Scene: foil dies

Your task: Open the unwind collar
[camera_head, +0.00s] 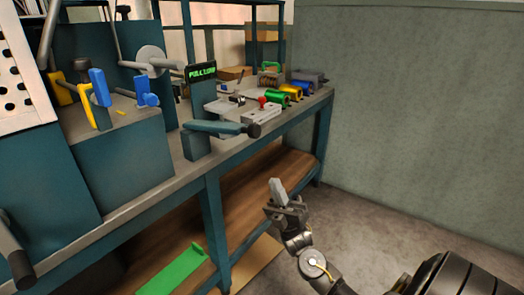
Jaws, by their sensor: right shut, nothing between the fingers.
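My right gripper (277,187) is shut and empty, low in front of the bench, its fingers pointing up. It is well apart from everything on the bench top. I cannot tell for sure which part is the unwind collar; a round grey disc (151,60) on a shaft stands at the back left of the machine and could be it. My left gripper is not in view.
A green piece (175,272) lies low. The floor (380,215) at right is clear.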

